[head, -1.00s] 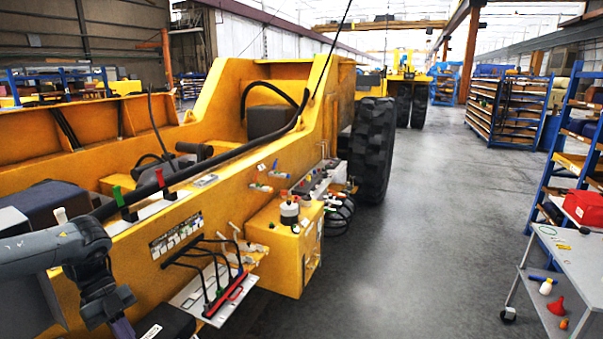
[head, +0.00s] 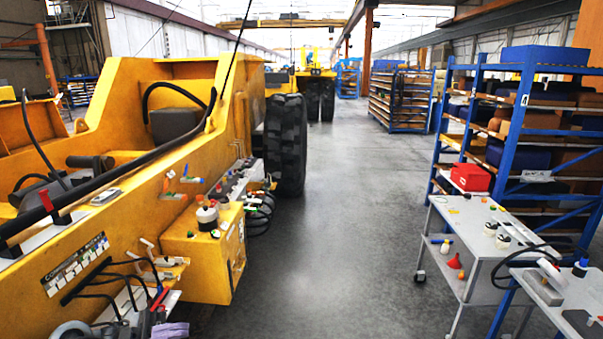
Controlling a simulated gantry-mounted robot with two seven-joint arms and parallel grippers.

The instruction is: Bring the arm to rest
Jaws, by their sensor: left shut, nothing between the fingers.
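My left arm shows only as a grey curved part at the bottom left edge of the head view. The purple end of my left gripper (head: 170,331) pokes up at the bottom edge, shut and empty. It appears in front of the lower side of the yellow machine frame (head: 130,190), near the black hoses; I cannot tell whether it touches anything. Most of the gripper is cut off by the frame edge. My right gripper is not in view.
A yellow box (head: 205,262) with a small jar on top juts from the machine's side. A large black tyre (head: 286,145) stands behind it. The floor between is clear.

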